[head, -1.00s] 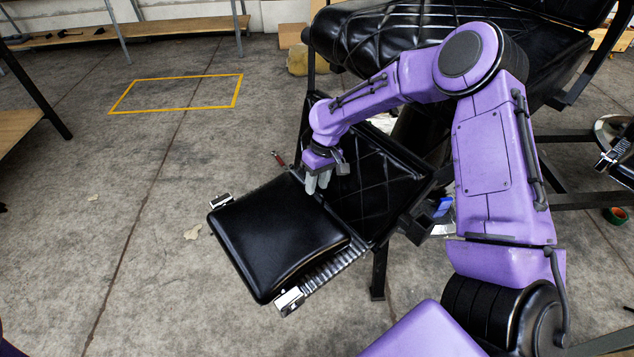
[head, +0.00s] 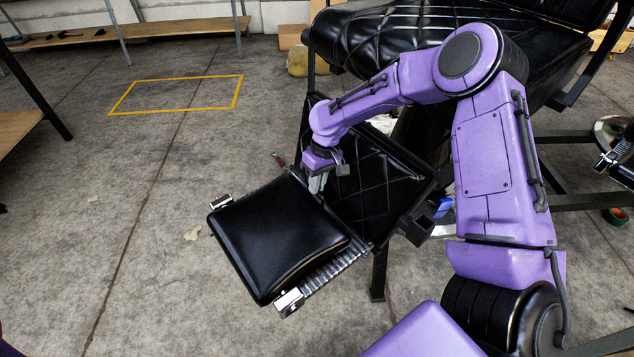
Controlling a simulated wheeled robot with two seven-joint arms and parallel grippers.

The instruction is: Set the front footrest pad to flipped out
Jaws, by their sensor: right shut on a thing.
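The front footrest pad (head: 278,240) is a black cushioned square with metal end brackets and a ribbed strip along its near right side. It extends outward from the lower end of the quilted black leg panel (head: 375,188) of the barber chair. My right gripper (head: 318,184) comes down at the pad's far edge, where the pad meets the leg panel. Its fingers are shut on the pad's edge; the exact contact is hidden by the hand. My left gripper is out of view.
The quilted chair seat (head: 430,35) stands above and behind my right arm. A yellow floor outline (head: 178,94) lies at the upper left. The concrete floor left of the pad is open.

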